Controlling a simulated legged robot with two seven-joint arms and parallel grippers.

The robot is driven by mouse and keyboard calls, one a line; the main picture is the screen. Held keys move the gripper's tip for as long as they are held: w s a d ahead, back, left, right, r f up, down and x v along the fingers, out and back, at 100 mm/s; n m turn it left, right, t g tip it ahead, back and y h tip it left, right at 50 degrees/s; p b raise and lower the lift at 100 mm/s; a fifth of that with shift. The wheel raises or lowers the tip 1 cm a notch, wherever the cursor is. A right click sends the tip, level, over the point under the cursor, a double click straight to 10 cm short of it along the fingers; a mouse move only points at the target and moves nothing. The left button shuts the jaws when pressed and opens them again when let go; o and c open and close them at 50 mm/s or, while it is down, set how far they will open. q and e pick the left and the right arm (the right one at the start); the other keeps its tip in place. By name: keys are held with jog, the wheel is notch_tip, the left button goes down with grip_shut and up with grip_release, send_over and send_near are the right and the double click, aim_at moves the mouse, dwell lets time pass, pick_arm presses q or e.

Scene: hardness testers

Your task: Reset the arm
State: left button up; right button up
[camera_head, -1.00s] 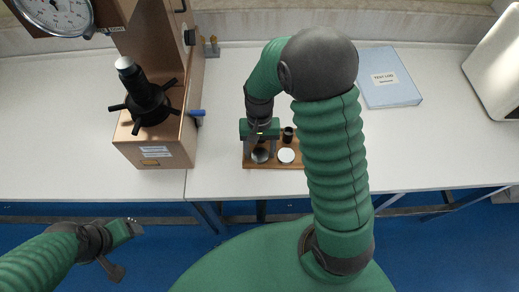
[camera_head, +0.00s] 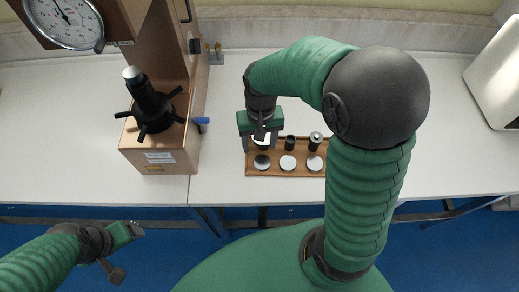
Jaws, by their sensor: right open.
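My right arm reaches in from the lower right, and its gripper (camera_head: 262,140) hangs over the left end of a wooden tray (camera_head: 303,174). The right gripper is open, with its fingers pointing down on either side of a pale round piece at the tray's back left; I cannot tell whether they touch it. The tray holds dark cylindrical pieces, one at the middle (camera_head: 290,142) and one with a silver top (camera_head: 315,141), with flat round discs (camera_head: 288,163) in front. My left gripper (camera_head: 134,230) is at the lower left, away from the table; its jaw state is unclear.
A copper-coloured hardness tester (camera_head: 160,160) with a dial gauge (camera_head: 64,20) and a black handwheel (camera_head: 152,108) stands left of the tray. A small stand (camera_head: 215,56) is behind it. A white box (camera_head: 497,75) stands at the right. The white table (camera_head: 440,150) is mostly clear between.

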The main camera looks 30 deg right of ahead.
pick_arm(q)
jog(key=shift+s+a, duration=0.15)
jog(key=shift+s, duration=0.1)
pick_arm(e)
jog(key=s+a+f+n+t, duration=0.2)
jog(key=s+a+n, duration=0.2)
jog(key=s, duration=0.1)
jog(key=shift+t, duration=0.4)
pick_arm(q)
jog(key=p+v, duration=0.2)
jog(key=shift+w+r+p, duration=0.25)
jog(key=shift+r+p, duration=0.15)
jog(key=shift+r, duration=0.1)
pick_arm(e)
jog(key=v, duration=0.2)
jog(key=shift+w+r, duration=0.2)
jog(key=shift+r, duration=0.2)
